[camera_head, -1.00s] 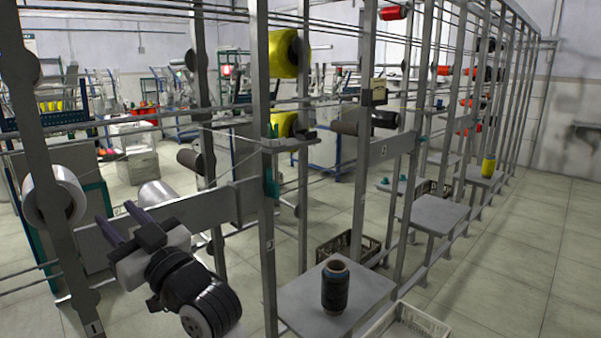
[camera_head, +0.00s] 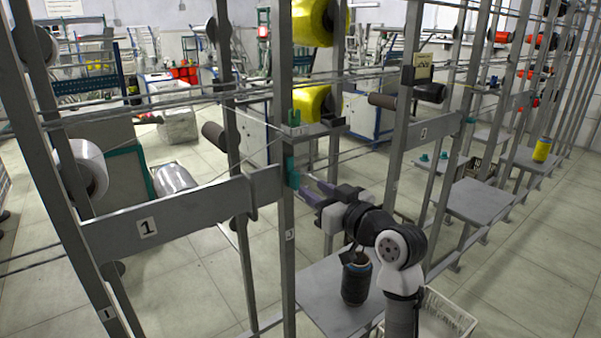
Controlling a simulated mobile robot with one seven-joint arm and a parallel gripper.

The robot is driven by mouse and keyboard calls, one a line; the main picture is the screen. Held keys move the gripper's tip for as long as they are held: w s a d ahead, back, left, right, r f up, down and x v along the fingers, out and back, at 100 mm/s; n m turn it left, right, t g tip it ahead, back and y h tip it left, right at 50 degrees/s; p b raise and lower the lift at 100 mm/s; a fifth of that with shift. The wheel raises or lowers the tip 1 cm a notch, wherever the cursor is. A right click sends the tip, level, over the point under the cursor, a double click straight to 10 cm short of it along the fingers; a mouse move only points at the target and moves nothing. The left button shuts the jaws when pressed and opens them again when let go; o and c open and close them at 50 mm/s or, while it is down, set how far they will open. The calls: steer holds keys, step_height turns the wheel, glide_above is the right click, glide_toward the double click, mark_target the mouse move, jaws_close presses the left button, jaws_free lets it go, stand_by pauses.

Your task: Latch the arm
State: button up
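The grey flat arm marked 1 (camera_head: 190,212) runs across the frame at left, its right end close to the upright post (camera_head: 289,235). A teal part (camera_head: 292,172) is on that post, beside the arm's end; I cannot tell whether the arm is latched there. My gripper (camera_head: 305,187) is just right of the post and the teal part, its two pale purple fingers pointing left. The fingers are apart with nothing visible between them. Whether they touch the teal part cannot be told.
A dark bobbin (camera_head: 355,285) stands on the grey shelf (camera_head: 330,312) below my gripper. A white crate (camera_head: 445,318) is at lower right. Posts and thin rails crowd the left; open floor (camera_head: 530,240) lies at right.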

mark_target(298, 179)
steer(key=p+x, duration=0.1)
steer(key=x, duration=0.5)
steer(key=shift+w+a+p, duration=0.25)
steer(key=shift+w+p, duration=0.05)
steer(key=shift+p, duration=0.1)
jaws_close()
